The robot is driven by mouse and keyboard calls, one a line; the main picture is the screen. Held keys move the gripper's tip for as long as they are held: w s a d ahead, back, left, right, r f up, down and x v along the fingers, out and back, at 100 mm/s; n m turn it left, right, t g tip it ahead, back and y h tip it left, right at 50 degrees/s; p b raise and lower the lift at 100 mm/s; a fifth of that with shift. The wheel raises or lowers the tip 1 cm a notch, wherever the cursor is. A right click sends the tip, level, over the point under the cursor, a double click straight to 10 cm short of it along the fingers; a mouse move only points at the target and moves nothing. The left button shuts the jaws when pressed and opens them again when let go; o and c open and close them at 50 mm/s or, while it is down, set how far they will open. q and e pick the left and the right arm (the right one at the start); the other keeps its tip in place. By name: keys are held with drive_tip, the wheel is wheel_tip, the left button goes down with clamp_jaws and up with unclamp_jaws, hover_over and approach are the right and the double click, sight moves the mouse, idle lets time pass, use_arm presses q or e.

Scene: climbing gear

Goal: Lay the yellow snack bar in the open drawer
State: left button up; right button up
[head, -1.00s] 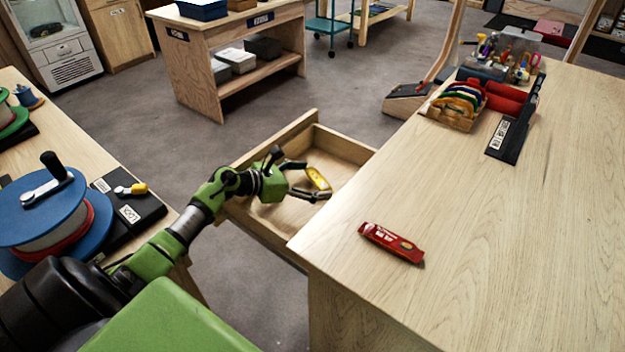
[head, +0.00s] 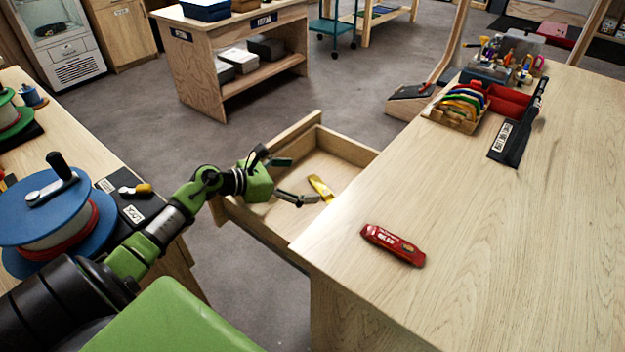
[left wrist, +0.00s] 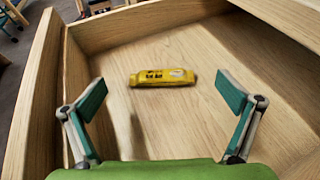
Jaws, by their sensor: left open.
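The yellow snack bar (head: 321,188) lies flat on the floor of the open wooden drawer (head: 345,146). In the left wrist view the bar (left wrist: 163,77) lies crosswise beyond my fingertips, touching neither of them. My left gripper (head: 296,180) is over the drawer, open and empty. In the left wrist view its two teal-padded fingers (left wrist: 162,98) stand wide apart. The drawer's walls (left wrist: 45,75) rise around the bar. My right gripper is not in view.
A red snack bar (head: 393,245) lies on the wooden counter (head: 480,250) above the drawer. A cable reel (head: 50,215) stands on the left table. Tool holders (head: 465,105) are at the counter's far end. Open floor lies behind the drawer.

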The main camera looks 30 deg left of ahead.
use_arm(q)
drive_tip(key=shift+v, duration=1.4)
